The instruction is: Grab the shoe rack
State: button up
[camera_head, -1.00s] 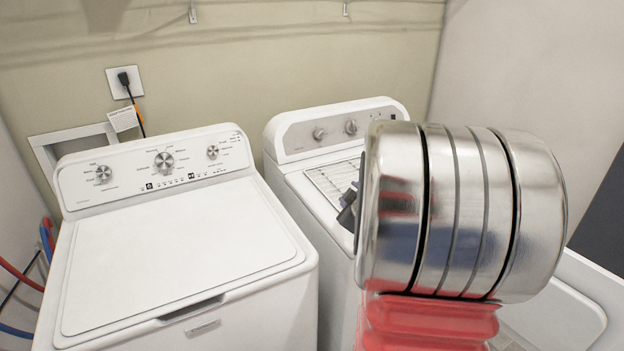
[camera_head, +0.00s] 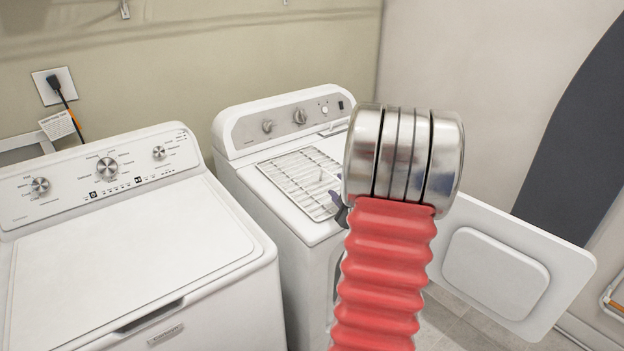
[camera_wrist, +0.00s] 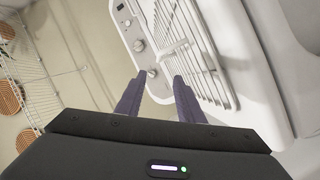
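The shoe rack looks like a white wire rack (camera_head: 303,182) lying flat on top of the dryer (camera_head: 240,172). Part of its right side is hidden behind my arm in the head view. In the wrist view the rack (camera_wrist: 200,50) is ahead and to the right, with a raised white bar standing out from it. My gripper (camera_wrist: 158,82) has two dark purple fingers spread apart with nothing visibly between them. In the head view only a small dark bit of my gripper (camera_head: 341,212) shows at the rack's right front edge, mostly hidden by my arm. I cannot tell whether they touch.
A white washer (camera_head: 120,250) stands left of the dryer. The dryer's door (camera_head: 500,262) hangs open at the front right. A dark board (camera_head: 580,140) leans on the right wall. The wrist view shows a wire shelf (camera_wrist: 35,75) with woven baskets at the left.

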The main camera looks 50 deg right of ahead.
send_near(322, 170)
jog(key=shift+x, duration=1.25)
jog(key=shift+s+d+f, duration=0.1)
jog(key=shift+s+d, duration=0.05)
jog(key=shift+x, duration=2.6)
jog(key=shift+c, duration=0.2)
grip_shut()
